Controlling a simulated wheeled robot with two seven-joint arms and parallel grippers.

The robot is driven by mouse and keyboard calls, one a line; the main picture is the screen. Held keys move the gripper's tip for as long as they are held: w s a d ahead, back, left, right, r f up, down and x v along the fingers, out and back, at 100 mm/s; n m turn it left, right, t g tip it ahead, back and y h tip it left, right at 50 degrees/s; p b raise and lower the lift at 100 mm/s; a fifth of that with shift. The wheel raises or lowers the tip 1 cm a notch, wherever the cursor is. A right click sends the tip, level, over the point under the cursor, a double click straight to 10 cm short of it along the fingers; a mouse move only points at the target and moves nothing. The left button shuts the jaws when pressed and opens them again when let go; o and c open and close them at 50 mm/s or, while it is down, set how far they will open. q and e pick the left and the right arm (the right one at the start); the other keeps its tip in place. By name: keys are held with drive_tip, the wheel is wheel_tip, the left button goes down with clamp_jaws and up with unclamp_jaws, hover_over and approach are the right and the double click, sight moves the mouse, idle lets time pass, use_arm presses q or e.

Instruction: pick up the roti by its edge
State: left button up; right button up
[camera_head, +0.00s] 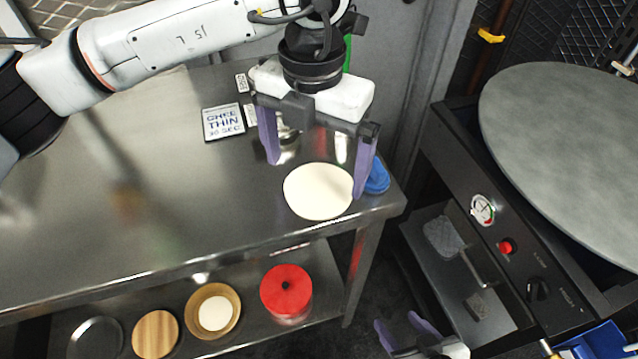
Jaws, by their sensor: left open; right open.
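The roti (317,192) is a flat, pale round lying on the steel table near its right front corner. My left gripper (316,180) points down over the roti with its purple fingers wide apart. One finger is at the roti's upper left, the other beside its right edge. I cannot tell whether the right finger touches the roti. Nothing is held between the fingers. My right gripper (407,333) is at the bottom of the view, below the table's right end, with its purple fingers apart and empty.
The steel table (110,215) is mostly bare to the left. A sign (223,122) reading "GHEE THIN" lies behind. A blue item (377,177) is right of the roti. The lower shelf holds a red lidded pot (286,291) and several round items. A griddle (570,150) stands right.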

sight(316, 192)
use_arm(q)
drive_tip(key=shift+d+f+p, duration=0.1)
drive_tip(key=shift+f+p, duration=0.25)
drive_tip(key=shift+f, duration=1.8)
drive_tip(key=shift+c, duration=0.3)
drive_tip(key=c, duration=0.4)
